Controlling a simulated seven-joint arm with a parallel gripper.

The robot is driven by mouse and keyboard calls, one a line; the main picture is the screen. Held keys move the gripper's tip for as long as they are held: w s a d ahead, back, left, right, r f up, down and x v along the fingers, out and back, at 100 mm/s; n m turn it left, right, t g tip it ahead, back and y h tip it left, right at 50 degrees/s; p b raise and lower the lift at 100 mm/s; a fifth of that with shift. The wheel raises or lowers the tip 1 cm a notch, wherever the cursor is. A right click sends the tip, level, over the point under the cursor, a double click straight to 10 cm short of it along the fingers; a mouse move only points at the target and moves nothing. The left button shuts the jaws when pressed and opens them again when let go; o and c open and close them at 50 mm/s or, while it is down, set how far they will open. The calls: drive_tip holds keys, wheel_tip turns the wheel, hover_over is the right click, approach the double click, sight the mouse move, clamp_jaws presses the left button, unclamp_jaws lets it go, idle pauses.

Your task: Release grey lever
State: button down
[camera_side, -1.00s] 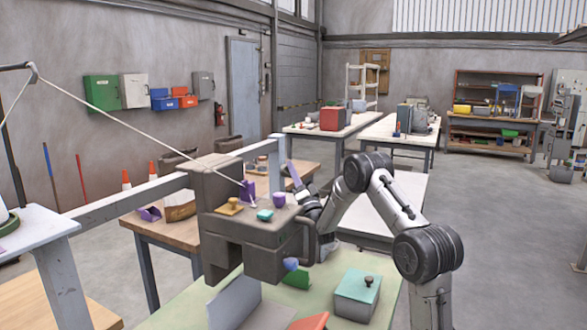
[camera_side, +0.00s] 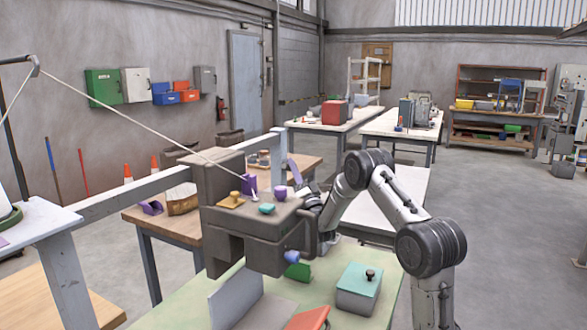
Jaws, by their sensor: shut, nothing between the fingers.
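The bagging machine (camera_side: 228,214) is a brown-grey block in the middle of the side view. A dark grey curved bar (camera_side: 308,234) on its right side looks like the grey lever; I cannot be sure. On the machine's top sit a yellow knob (camera_side: 234,198), a teal button (camera_side: 267,209), a purple cup (camera_side: 280,193) and a purple block (camera_side: 249,184). My gripper (camera_side: 309,196) is small and partly hidden at the machine's right rear edge, just above the curved bar. It is shut and empty. Whether it touches the bar cannot be told.
The green-topped table (camera_side: 185,302) holds a teal-lidded box (camera_side: 358,287), a green piece (camera_side: 297,271) and a red piece (camera_side: 309,318). A cord (camera_side: 130,115) runs down to the machine top. A grey beam (camera_side: 130,194) stands behind left. Wooden table behind.

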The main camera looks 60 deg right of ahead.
drive_tip(key=shift+w+f, duration=0.1)
drive_tip(key=shift+f, duration=0.1)
wheel_tip(320, 180, up, 4)
drive_tip(key=s+d, duration=0.1)
drive_tip(key=s+a+f, duration=0.2)
drive_tip(key=s+f, duration=0.4)
drive_tip(key=f, duration=0.1)
drive_tip(key=shift+s+a, duration=0.15)
drive_tip(key=shift+s, duration=0.1)
